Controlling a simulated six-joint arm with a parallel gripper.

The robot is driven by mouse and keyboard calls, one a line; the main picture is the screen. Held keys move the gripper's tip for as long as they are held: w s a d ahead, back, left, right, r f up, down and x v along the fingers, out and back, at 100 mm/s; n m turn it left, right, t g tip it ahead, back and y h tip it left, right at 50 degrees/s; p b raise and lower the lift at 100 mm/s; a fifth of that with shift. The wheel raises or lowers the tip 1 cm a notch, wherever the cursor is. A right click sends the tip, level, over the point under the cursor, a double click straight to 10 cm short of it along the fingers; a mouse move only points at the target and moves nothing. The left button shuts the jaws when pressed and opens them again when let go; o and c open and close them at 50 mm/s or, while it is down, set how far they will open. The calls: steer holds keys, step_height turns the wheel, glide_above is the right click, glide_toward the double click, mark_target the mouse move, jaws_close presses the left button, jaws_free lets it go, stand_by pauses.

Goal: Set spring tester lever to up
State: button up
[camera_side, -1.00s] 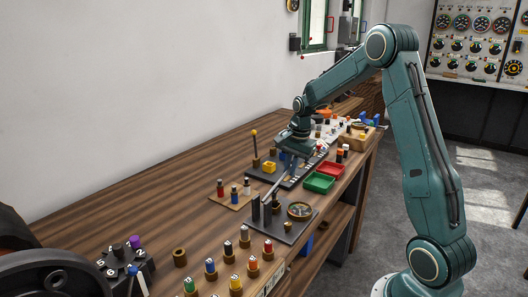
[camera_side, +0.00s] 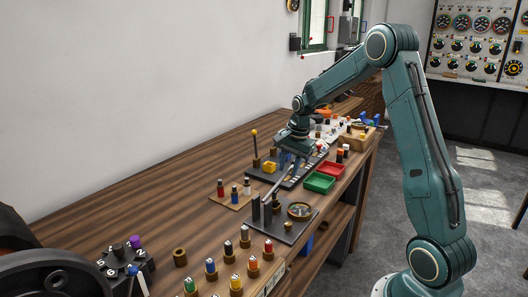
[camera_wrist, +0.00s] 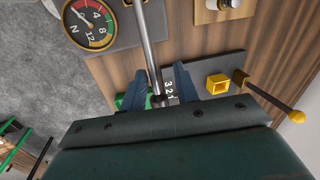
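The spring tester is a dark plate (camera_side: 287,231) with a round gauge (camera_side: 300,210) and dark posts. Its silver lever rod (camera_side: 279,185) slopes from the posts toward my gripper (camera_side: 289,161). In the wrist view the rod (camera_wrist: 150,45) runs past the gauge (camera_wrist: 90,22), marked N with numbers, and ends in a small knob (camera_wrist: 157,101). My gripper (camera_wrist: 158,72) is open, with one blue-grey finger on each side of the rod near its end. I see gaps beside the rod; whether a finger touches it I cannot tell.
Beyond the tester, a dark plate carries a yellow block (camera_wrist: 217,83) and a yellow-balled lever (camera_wrist: 295,116). Green (camera_side: 319,183) and red (camera_side: 332,169) trays stand to the right. Several colored pegs stand in front. The bench (camera_side: 160,205) is clear at left.

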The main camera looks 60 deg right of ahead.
step_height(320, 180, up, 14)
steer(key=s, duration=0.2)
steer(key=shift+s+f, duration=0.2)
stand_by(0.3)
steer(key=shift+o, duration=1.1)
steer(key=shift+s+d+f, duration=0.1)
steer(key=shift+d, duration=0.15)
steer(key=shift+s+d+f+m, duration=0.3)
steer(key=shift+s+d, duration=0.1)
steer(key=shift+d, duration=0.35)
steer(key=w+f, duration=0.1)
steer(key=f, duration=0.8)
steer(key=w+f, duration=0.1)
steer(key=f, duration=0.3)
steer(key=shift+w+f, duration=0.25)
steer(key=shift+w, duration=0.1)
jaws_close()
